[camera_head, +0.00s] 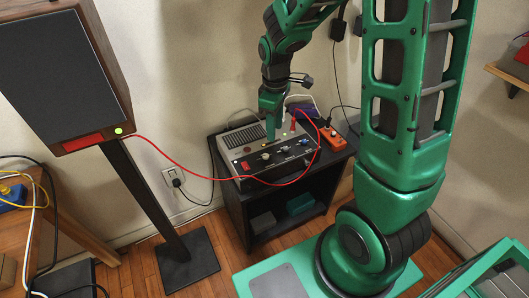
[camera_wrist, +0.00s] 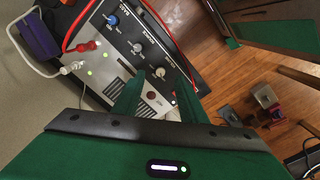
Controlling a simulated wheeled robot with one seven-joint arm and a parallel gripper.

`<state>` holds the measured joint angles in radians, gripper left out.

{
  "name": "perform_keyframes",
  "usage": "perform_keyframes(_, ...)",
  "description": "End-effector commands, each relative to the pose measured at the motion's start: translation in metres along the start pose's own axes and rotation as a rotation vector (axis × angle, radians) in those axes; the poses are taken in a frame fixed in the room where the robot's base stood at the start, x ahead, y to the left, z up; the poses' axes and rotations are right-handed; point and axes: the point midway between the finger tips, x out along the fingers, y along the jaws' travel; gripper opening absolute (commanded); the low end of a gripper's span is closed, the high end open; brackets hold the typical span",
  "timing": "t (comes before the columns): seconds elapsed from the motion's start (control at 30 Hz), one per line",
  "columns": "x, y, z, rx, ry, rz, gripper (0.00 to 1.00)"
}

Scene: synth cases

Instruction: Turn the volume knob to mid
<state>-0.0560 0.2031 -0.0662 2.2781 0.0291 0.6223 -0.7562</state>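A grey and black amplifier (camera_head: 240,137) sits on a dark stand, with a row of small knobs on its black front panel. In the wrist view a blue-capped knob (camera_wrist: 112,19), a middle knob (camera_wrist: 137,47) and a pale knob (camera_wrist: 160,72) stand in a line. The labels are too small to tell which is volume. My gripper (camera_head: 270,137) points down over the amplifier. In the wrist view its two green fingers (camera_wrist: 158,103) are apart, with a dark red round part (camera_wrist: 152,95) of the panel showing between them. Nothing is held.
A red cable (camera_head: 215,178) loops from the speaker (camera_head: 60,75) at left across the front of the amplifier. Red and white plugs (camera_wrist: 78,57) stick up from the amplifier. An orange box (camera_head: 332,138) lies to its right. The stand's lower shelf (camera_head: 275,222) holds small boxes.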

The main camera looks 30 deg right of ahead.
Motion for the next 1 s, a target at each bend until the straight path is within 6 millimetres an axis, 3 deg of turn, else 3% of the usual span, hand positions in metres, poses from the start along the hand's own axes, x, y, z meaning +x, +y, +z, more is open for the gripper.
perform_keyframes(0.1, 0.016, -0.003, -0.020, -0.088, 0.006, -0.005, 0.38)
perform_keyframes(0.2, 0.022, -0.005, -0.028, -0.122, 0.009, -0.006, 0.38)
perform_keyframes(0.37, 0.033, -0.005, -0.030, -0.130, 0.010, -0.007, 0.38)
perform_keyframes(0.8, 0.104, -0.006, -0.029, -0.128, 0.008, -0.010, 0.38)
perform_keyframes(1.0, 0.123, -0.005, -0.030, -0.127, 0.010, -0.007, 0.38)
